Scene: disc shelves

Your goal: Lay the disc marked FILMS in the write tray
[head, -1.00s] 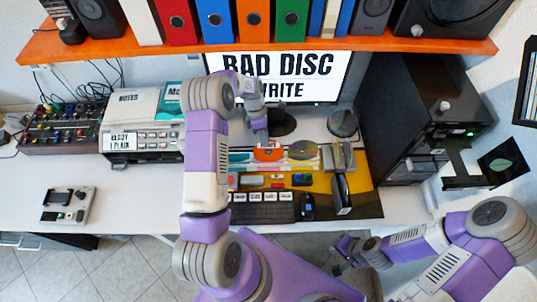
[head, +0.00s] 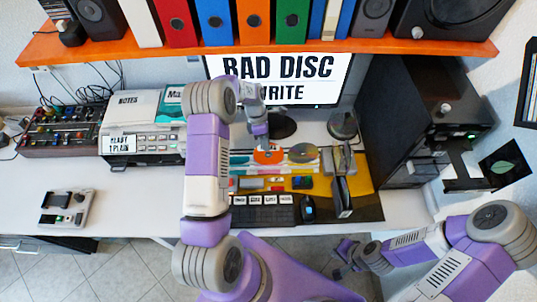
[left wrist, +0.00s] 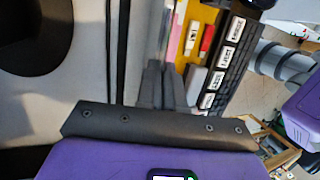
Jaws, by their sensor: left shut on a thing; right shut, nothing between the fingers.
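An orange disc-like piece (head: 268,156) is at the tips of my left gripper (head: 265,146), over the yellow mat. The gripper is shut on it; its marking cannot be read, so I cannot tell if it says FILMS. In the left wrist view the grey fingers (left wrist: 162,88) show beside the mat, and the held piece is hidden. A second, brownish-green disc (head: 302,153) lies to its right. A dark tray (head: 465,183) sticks out of the black tower at the right. My right gripper (head: 345,262) is shut and empty, low in front of the desk.
The black tower (head: 405,110) fills the desk's right side. A monitor (head: 330,75) reading BAD DISC and WRITE stands behind the mat. A keyboard (head: 262,215), a mouse (head: 308,209) and a grey stand (head: 342,190) are nearby.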

